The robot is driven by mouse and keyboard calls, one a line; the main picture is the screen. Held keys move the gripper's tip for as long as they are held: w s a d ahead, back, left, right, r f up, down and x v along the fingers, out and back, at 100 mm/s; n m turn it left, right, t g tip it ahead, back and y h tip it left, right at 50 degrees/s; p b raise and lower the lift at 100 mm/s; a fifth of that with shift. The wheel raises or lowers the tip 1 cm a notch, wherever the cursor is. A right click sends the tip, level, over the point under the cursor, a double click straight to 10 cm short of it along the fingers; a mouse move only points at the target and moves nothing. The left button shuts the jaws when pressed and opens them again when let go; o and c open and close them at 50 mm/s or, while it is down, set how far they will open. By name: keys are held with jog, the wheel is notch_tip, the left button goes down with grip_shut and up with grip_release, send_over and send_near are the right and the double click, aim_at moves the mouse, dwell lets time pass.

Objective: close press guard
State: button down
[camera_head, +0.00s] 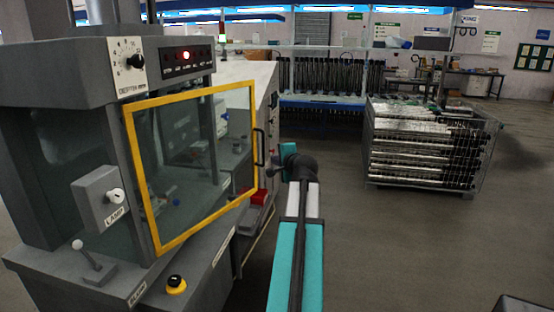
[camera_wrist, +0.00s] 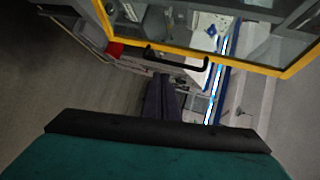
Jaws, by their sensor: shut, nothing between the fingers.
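The press guard (camera_head: 205,229) is a clear panel in a yellow frame, on the press at the left in the head view. It appears to stand out from the press front at an angle, its left side by the press. Its black handle (camera_head: 259,147) is on the right edge. In the wrist view the guard's yellow frame (camera_wrist: 245,66) crosses the top, with the handle (camera_wrist: 177,58) below it. My gripper (camera_wrist: 160,80) is shut and empty, its tips close to the handle; I cannot tell whether they touch. In the head view my gripper (camera_head: 272,171) is just right of the handle, mostly hidden by my wrist.
The grey press (camera_head: 60,75) has a lamp box (camera_head: 95,190), a small lever (camera_head: 88,255) and a yellow-and-black button (camera_head: 176,284). A red bin (camera_head: 259,197) is below the handle. A wire crate of tubes (camera_head: 430,145) stands right; the floor before it is free.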

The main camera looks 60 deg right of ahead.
jog(key=p, duration=0.2)
send_near(263, 153)
jog(key=w+d+f, duration=0.2)
jog(key=w+d, duration=0.1)
jog(key=w, duration=0.1)
jog(key=shift+w+d+f+p, duration=0.1)
jog(key=shift+w+d+p, duration=0.15)
jog(key=shift+d+p, duration=0.15)
jog(key=shift+w, duration=0.1)
dwell(0.3)
